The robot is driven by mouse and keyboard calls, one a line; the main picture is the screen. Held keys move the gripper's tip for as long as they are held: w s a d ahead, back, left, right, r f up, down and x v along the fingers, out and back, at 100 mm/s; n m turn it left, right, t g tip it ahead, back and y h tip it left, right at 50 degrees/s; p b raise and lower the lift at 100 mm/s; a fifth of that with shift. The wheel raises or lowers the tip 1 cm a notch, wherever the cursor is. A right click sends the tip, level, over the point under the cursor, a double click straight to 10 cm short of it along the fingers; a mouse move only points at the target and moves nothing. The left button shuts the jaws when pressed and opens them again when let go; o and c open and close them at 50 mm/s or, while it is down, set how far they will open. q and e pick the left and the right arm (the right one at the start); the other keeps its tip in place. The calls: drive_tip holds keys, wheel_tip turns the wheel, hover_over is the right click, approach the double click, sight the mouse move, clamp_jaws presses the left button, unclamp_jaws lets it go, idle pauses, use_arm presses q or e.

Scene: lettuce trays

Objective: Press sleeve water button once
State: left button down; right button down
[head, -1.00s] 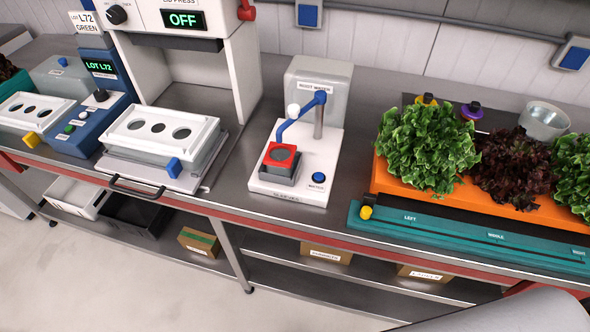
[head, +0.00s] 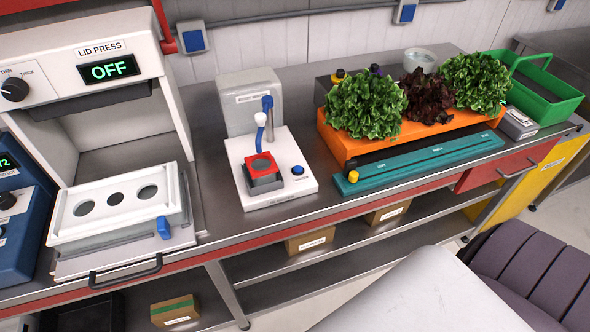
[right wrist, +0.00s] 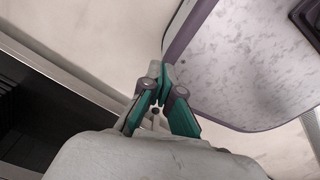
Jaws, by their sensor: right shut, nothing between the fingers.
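The root water station (head: 270,170) stands on the bench, a white base with a grey tank behind it. Its round blue button (head: 298,170) is at the right of the base. A red-rimmed dark square holder (head: 262,172) sits at the left of the base, under a blue spout (head: 261,120). My right gripper (right wrist: 158,78) shows in the right wrist view, shut and empty, over the pale floor and away from the station. My left gripper is in neither view.
The lid press (head: 110,75) reads OFF, with a white tray (head: 75,240) at its front. Right of the station are an orange lettuce tray (head: 345,150), a teal rail (head: 420,165) and a green basket (head: 560,108). A grey-topped surface (head: 420,295) and a dark ribbed seat-like object (head: 540,265) stand in front.

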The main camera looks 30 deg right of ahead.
drive_tip(key=w+d+r+n+t+p, duration=0.3)
drive_tip(key=w+r+n+p, duration=0.3)
drive_tip(key=w+r, duration=1.6)
drive_tip(key=w+a+r+n+t+y+p, duration=0.1)
drive_tip(key=w+a+r+n+p, duration=0.2)
drive_tip(key=r, duration=0.8)
drive_tip(key=w+a+r+n+t+y+p, duration=0.1)
drive_tip(key=w+a+r+n+p, duration=0.2)
drive_tip(key=r, duration=0.9)
drive_tip(key=w+a+r+n+t+y+p, duration=0.1)
drive_tip(key=w+r+n+p, duration=0.3)
drive_tip(key=r, duration=0.7)
drive_tip(key=w+d+r+n, duration=0.3)
drive_tip(key=w+d+n, duration=0.3)
drive_tip(key=w+d+r+n+t+b, duration=0.1)
drive_tip(key=w+d+r+n, duration=0.3)
drive_tip(key=d+n, duration=0.3)
drive_tip(key=shift+w+t, duration=0.3)
drive_tip(key=shift+w, duration=0.55)
